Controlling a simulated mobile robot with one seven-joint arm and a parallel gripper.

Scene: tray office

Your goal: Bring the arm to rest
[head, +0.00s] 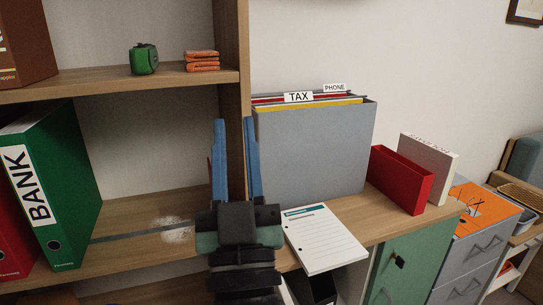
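My gripper (233,160) is in the middle of the head view, with two blue fingers pointing up and a dark body below. The fingers are wide apart and nothing shows between them but the wooden shelf upright behind. It is in front of the shelf edge, to the left of a grey file box (313,150) with tabs reading TAX and PHONE. Whether a finger touches the box or the upright cannot be told.
A green BANK binder (62,190) stands on the left shelf. A green tape measure (144,59) and folded orange cloth (202,61) lie on the shelf above. A notepad (324,239) overhangs the cabinet top's front edge. A red box (401,180) stands farther right.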

